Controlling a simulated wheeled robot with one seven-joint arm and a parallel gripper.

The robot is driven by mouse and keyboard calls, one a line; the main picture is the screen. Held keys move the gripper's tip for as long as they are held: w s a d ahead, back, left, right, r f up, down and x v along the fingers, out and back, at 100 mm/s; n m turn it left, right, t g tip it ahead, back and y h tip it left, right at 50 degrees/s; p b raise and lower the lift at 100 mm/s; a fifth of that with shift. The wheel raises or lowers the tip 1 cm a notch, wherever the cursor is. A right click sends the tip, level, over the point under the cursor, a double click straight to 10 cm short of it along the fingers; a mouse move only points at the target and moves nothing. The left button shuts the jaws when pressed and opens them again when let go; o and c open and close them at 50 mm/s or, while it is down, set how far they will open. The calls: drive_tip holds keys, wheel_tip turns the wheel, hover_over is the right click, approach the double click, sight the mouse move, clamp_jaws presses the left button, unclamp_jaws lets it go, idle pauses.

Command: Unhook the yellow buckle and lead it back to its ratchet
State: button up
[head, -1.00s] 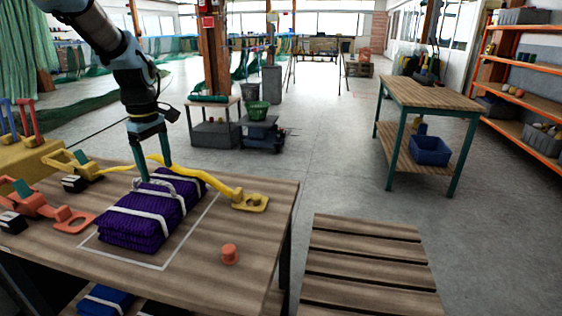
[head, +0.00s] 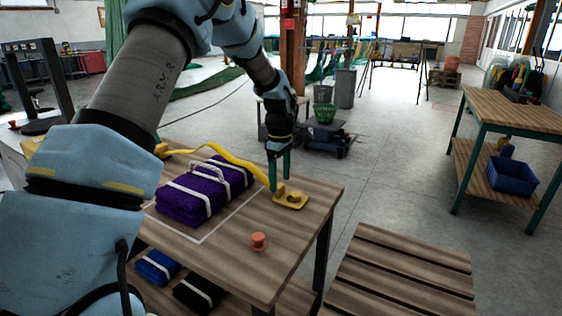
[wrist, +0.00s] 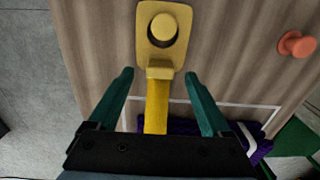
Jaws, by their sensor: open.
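The yellow buckle (head: 291,203) lies flat near the table's right edge. In the wrist view its plate (wrist: 162,57) surrounds a yellow peg (wrist: 163,27). A yellow strap (head: 238,157) runs from it across the purple net bundle (head: 180,208) toward the left. The strap also shows in the wrist view (wrist: 156,108), between my fingers. My gripper (head: 279,186) is open, pointing down, close to the buckle's strap end. In the wrist view the fingertips (wrist: 158,76) are on either side of the strap. My arm hides most of the ratchet's area.
An orange peg (head: 258,241) stands at the table's front right, bare of any buckle. A slatted pallet (head: 390,275) lies right of the table (head: 240,270). Folded bundles sit on the shelf below.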

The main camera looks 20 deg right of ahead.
sight(283, 186)
drive_tip(key=shift+f, duration=1.6)
drive_tip(key=shift+a, duration=0.1)
clamp_jaws()
drive_tip(key=shift+s+d, duration=0.3)
drive_tip(key=shift+d, duration=0.05)
drive_tip(key=shift+r+p, duration=0.4)
drive_tip(key=shift+p, duration=0.1)
drive_tip(key=shift+r, duration=0.25)
drive_tip(key=shift+r+p, duration=1.8)
drive_tip(key=shift+r, duration=0.7)
